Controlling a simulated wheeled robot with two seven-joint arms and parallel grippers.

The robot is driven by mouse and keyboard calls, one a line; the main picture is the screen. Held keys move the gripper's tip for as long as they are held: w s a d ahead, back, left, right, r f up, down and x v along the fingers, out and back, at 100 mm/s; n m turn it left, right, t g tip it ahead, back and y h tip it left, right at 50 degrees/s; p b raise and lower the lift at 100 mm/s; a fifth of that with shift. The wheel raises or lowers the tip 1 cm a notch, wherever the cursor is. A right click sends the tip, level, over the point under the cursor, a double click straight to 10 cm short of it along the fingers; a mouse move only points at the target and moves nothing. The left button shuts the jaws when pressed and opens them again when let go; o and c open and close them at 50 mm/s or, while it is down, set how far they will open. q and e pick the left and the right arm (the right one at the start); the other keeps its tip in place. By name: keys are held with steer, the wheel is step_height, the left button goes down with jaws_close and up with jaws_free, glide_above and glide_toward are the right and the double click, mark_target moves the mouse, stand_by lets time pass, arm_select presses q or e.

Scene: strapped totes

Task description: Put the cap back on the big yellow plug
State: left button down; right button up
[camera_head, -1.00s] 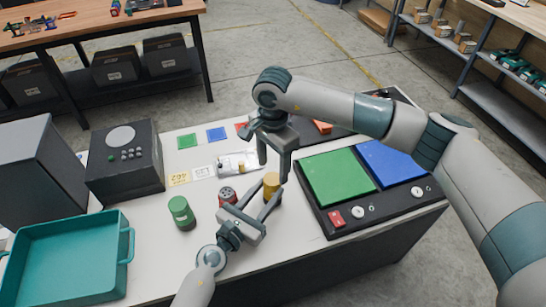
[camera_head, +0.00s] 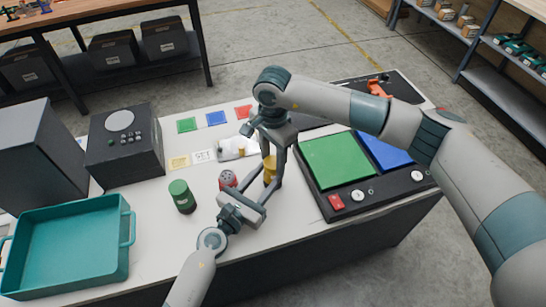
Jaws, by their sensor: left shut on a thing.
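A big yellow cylinder (camera_head: 269,170), which looks like the yellow plug, stands near the middle of the table. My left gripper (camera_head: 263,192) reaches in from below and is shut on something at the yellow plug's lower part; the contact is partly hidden. My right gripper (camera_head: 271,172) points down from above with its fingers at either side of the yellow plug. I cannot tell whether it touches it. I cannot make out a separate cap. A small yellow piece (camera_head: 241,152) lies on a white sheet behind.
A red plug with a holed face (camera_head: 228,180) and a green cylinder (camera_head: 181,196) stand to the left. A black panel holds a green plate (camera_head: 336,160) and a blue plate (camera_head: 383,153) at the right. A teal tray (camera_head: 128,262) is at the left, near a dark box (camera_head: 122,160).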

steer(key=o, duration=0.4)
steer(key=shift+r, duration=0.1)
steer(key=shift+r, duration=2.2)
steer(key=shift+c, duration=0.3)
steer(key=shift+a+r, duration=0.1)
steer(key=shift+r, duration=1.65)
steer(key=shift+f, duration=0.1)
steer(key=shift+f, duration=3.95)
